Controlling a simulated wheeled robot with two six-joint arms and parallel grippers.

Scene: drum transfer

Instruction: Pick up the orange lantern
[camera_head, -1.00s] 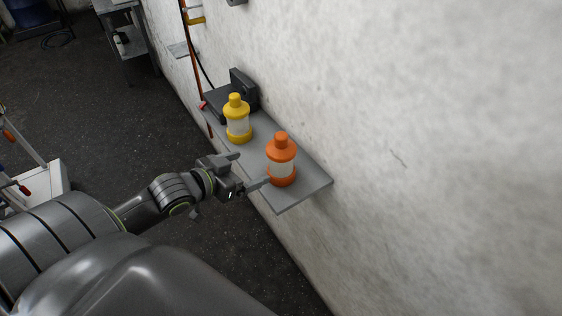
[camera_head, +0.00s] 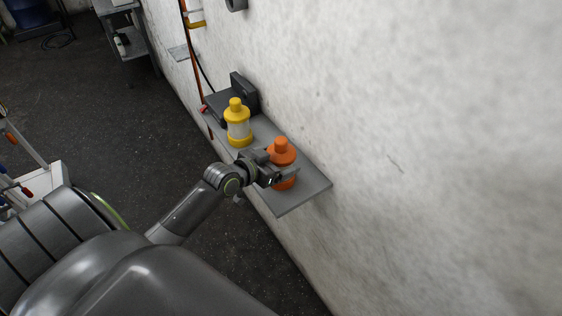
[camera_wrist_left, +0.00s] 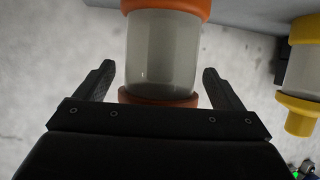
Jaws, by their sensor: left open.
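The orange lantern (camera_head: 282,151) stands upright near the front end of the grey wall shelf. Its pale middle section (camera_wrist_left: 162,52) fills the centre of the left wrist view. My left gripper (camera_head: 284,167) is open at the lantern, with one finger on either side of its body. In the left wrist view the gripper (camera_wrist_left: 160,88) shows a gap between each finger and the lantern. The gripper hides part of the lantern's middle in the head view. My right gripper is not in view.
The grey shelf (camera_head: 304,192) is fixed to the white wall. A yellow lantern (camera_head: 238,122) stands close behind the orange one; it also shows at the right of the left wrist view (camera_wrist_left: 300,112). A dark box (camera_head: 232,100) sits at the shelf's far end.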

